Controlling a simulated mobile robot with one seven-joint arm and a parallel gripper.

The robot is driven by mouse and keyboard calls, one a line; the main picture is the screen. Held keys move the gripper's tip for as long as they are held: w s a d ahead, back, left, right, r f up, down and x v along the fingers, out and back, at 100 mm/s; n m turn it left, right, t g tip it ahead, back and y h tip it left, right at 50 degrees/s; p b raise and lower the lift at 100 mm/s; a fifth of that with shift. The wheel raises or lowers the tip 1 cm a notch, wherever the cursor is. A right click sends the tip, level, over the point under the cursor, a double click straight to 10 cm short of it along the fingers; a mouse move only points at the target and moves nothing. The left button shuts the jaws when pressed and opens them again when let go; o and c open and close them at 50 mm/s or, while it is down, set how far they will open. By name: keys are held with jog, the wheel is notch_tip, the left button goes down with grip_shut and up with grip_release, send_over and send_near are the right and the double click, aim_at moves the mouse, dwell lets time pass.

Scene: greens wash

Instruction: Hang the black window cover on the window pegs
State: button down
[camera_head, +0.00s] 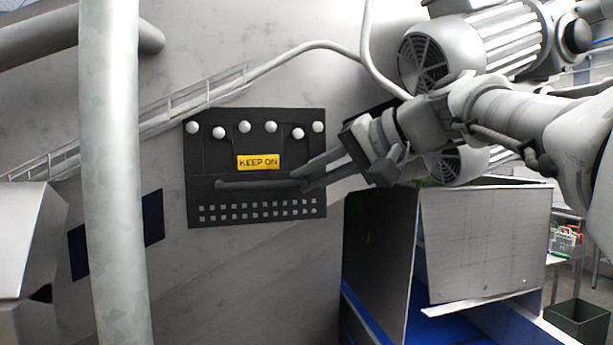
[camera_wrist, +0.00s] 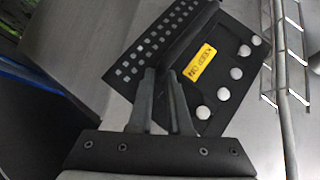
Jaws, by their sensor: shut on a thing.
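The black window cover (camera_head: 218,160) is upright against the grey sloping wall in the head view. It has a yellow KEEP ON label (camera_head: 258,162), a bar handle (camera_head: 245,185) and rows of small square holes below. Several round white pegs (camera_head: 271,127) show along its upper part; I cannot tell whether the cover rests on them. My gripper (camera_head: 301,180) reaches in from the right and is shut on the handle's right end. In the wrist view the cover (camera_wrist: 150,45) appears tilted beyond my gripper (camera_wrist: 164,72), with pegs (camera_wrist: 236,74) at its far side.
A grey vertical post (camera_head: 112,170) stands in front at the left. A pipe (camera_head: 290,52) and ladder-like rail (camera_head: 200,97) run above the cover. A motor (camera_head: 470,45) and an open metal chute (camera_head: 485,245) with blue inside are on the right. A dark green bin (camera_head: 578,322) stands lower right.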

jog(key=shift+f+b, duration=0.5)
jog(key=shift+f, duration=0.15)
jog(key=c, duration=0.8)
grip_release()
jog(key=v, duration=1.7)
jog(key=s+f+h, duration=0.3)
jog(key=s+f, duration=0.1)
jog(key=f, duration=0.9)
jog(key=s+f+n+g+h, duration=0.1)
jog(key=s+f+h, duration=0.3)
jog(key=f, duration=0.9)
jog(key=s+f+g+h, duration=0.1)
jog(key=s+f+h, duration=0.2)
jog(key=f, duration=1)
jog(key=shift+s+d+n+h, duration=0.15)
jog(key=shift+s+n+h, duration=0.25)
jog(key=shift+s, duration=0.55)
